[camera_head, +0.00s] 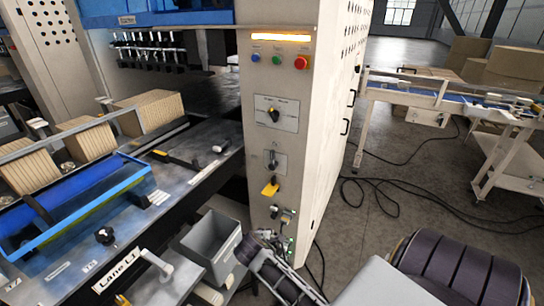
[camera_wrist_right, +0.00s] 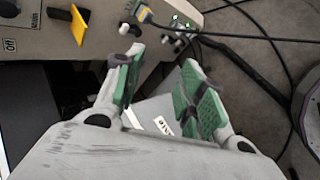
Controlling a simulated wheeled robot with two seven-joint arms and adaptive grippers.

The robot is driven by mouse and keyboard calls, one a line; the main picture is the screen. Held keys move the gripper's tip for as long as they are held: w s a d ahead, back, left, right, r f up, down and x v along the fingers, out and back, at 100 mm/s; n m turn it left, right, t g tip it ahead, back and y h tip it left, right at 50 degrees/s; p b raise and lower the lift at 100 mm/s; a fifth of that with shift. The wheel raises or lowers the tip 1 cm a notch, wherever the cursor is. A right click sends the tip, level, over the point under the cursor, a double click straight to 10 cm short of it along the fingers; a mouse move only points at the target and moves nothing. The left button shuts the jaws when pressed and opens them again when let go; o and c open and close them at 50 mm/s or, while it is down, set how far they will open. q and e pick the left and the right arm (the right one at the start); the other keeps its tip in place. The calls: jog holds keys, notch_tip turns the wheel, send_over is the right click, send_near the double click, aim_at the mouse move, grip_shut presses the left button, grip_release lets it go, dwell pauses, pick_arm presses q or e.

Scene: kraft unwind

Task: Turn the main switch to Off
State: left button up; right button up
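On the beige cabinet's narrow face are two plates with rotary handles: a dark knob with an orange mark (camera_head: 273,114) on the upper plate and a grey handle (camera_head: 272,160) on the lower one. My right gripper (camera_wrist_right: 165,85) is open and empty, with green pads, below and right of the tag. My left gripper is not in view.
Blue, green and red buttons (camera_head: 301,62) sit under a lit strip. Connectors and cables (camera_head: 285,215) stick out low on the cabinet. A grey bin (camera_head: 212,246) stands left of it. Cables lie on the floor at right, near a conveyor (camera_head: 445,97).

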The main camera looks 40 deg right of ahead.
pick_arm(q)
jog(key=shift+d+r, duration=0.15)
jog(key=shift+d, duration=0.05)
pick_arm(e)
jog(key=w+d+r+n+t+h, duration=0.1)
jog(key=w+d+r+n+h, duration=0.4)
jog(key=w+r, duration=0.3)
jog(key=w+d+r+n+t+h, duration=0.1)
jog(key=w+d+r+n+h, duration=0.3)
jog(key=w, duration=0.7)
notch_tip(320, 180, up, 4)
jog(key=d+n, duration=0.2)
jog(key=n, duration=0.2)
jog(key=shift+n+h, duration=0.3)
jog(key=shift+h, duration=0.1)
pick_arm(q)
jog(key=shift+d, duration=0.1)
